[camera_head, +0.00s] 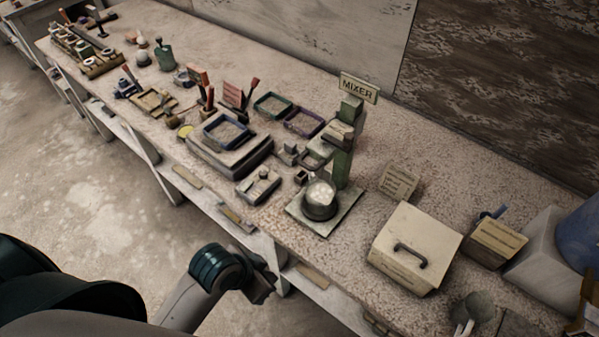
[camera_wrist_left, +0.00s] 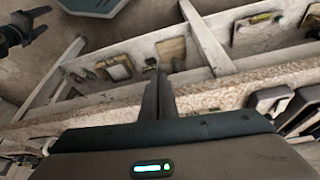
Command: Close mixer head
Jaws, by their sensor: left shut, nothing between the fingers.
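The mixer has a green column (camera_head: 343,168) on the bench with a MIXER sign (camera_head: 359,87) at its top. The head's exact tilt is hard to tell. A round metal bowl (camera_head: 320,200) stands below on a square base plate (camera_head: 325,222), not covered by the head. My left gripper (camera_head: 262,288) is low in front of the bench's front edge, apart from the mixer. In the left wrist view its fingers (camera_wrist_left: 158,97) are together and empty.
A cream box with a dark handle (camera_head: 412,250) stands right of the mixer, near a small sign card (camera_head: 399,182). Trays, a scale-like block (camera_head: 229,155) and tools crowd the bench to the left. A lower shelf (camera_head: 318,285) runs under the bench's front edge.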

